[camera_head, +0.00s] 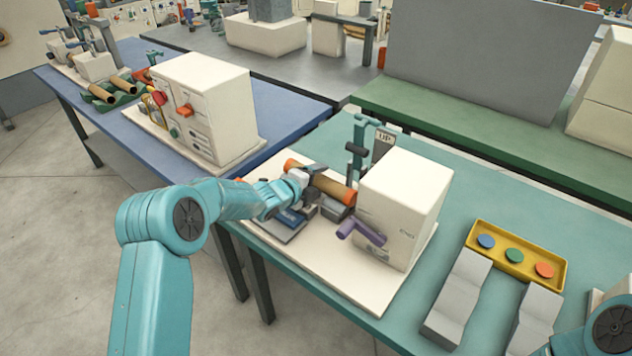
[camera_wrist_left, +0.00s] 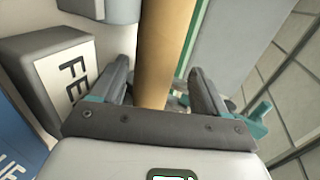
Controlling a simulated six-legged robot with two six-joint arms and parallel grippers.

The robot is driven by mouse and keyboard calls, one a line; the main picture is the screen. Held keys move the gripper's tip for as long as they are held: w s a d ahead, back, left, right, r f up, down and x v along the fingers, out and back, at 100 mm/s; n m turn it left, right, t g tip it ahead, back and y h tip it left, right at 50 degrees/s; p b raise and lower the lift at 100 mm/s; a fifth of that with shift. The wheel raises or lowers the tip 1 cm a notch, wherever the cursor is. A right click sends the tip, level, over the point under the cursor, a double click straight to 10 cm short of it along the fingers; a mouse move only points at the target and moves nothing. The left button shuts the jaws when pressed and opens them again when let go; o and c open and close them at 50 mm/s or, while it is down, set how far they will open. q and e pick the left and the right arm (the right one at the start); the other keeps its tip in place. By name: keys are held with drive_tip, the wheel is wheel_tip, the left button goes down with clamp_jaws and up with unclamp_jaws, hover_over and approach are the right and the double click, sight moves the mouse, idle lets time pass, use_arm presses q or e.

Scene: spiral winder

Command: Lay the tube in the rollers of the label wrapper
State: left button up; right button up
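The brown cardboard tube (camera_head: 331,187) has orange ends and lies beside the white label wrapper (camera_head: 402,205) in the head view. In the left wrist view the tube (camera_wrist_left: 165,48) runs up the middle of the picture. My left gripper (camera_head: 308,177) is at the tube's left part in the head view. In the wrist view its two fingers (camera_wrist_left: 160,78) stand apart, one on each side of the tube, with gaps showing. The gripper partly hides the tube and what is under it. I cannot tell whether the tube rests on the rollers. My right gripper is out of view.
A purple handle (camera_head: 361,232) sticks out at the wrapper's front. A teal post with a sign (camera_head: 384,143) stands behind the tube. A yellow tray (camera_head: 516,255) with coloured discs and grey blocks (camera_head: 458,297) are to the right. Teal table surface is clear between them.

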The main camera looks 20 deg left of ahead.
use_arm(q)
drive_tip(key=shift+f, duration=0.1)
drive_tip(key=shift+s+a, duration=0.15)
drive_tip(key=shift+s, duration=0.1)
drive_tip(key=b+v, duration=0.2)
drive_tip(key=v, duration=1.4)
drive_tip(key=shift+b, duration=0.3)
drive_tip(key=shift+w+r, duration=0.15)
drive_tip(key=shift+r, duration=0.15)
wheel_tip(320, 180, up, 7)
drive_tip(key=p, duration=0.5)
drive_tip(key=shift+f, duration=0.15)
